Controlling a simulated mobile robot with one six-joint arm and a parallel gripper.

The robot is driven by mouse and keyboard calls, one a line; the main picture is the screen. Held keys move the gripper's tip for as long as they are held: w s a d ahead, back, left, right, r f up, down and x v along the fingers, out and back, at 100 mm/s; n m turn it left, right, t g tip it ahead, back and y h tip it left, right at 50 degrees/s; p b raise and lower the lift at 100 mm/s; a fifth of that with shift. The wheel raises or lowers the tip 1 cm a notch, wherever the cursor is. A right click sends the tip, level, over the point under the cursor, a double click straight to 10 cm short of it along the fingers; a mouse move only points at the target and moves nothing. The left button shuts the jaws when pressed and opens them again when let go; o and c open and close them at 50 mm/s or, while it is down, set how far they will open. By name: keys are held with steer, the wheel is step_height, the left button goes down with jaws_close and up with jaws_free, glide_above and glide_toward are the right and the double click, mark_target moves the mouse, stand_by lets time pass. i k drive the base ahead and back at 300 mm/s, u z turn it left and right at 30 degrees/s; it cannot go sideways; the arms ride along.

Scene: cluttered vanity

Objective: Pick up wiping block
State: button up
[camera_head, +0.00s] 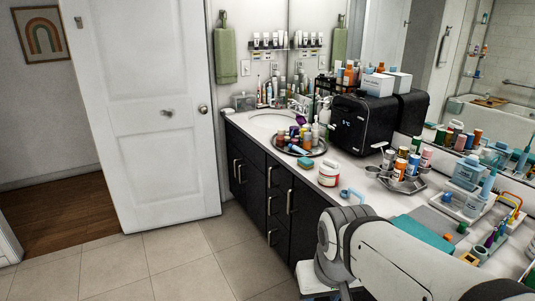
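A small teal block (306,163), which looks like the wiping block, lies on the white counter (295,177) near its front edge. It sits in front of the round tray and to the left of a white and red jar (329,173). Nothing is on top of it. My white arm fills the lower right of the view, over the front of the counter, well to the right of and nearer than the block. My gripper cannot be made out in this view, so what it holds is not shown.
A round tray (281,148) of bottles stands behind the block, with a black cabinet-like box (361,124) to its right. Bottles, a grey tray (403,188) and a teal flat item (422,235) crowd the right side. Floor (185,245) left of the vanity is clear.

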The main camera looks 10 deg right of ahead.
mark_target(306, 163)
steer(key=u, duration=0.2)
steer(key=i, duration=1.95)
steer(key=z, duration=0.5)
steer(key=k, duration=0.75)
steer(key=z, duration=0.25)
steer(key=i, duration=0.8)
steer(key=u, duration=0.15)
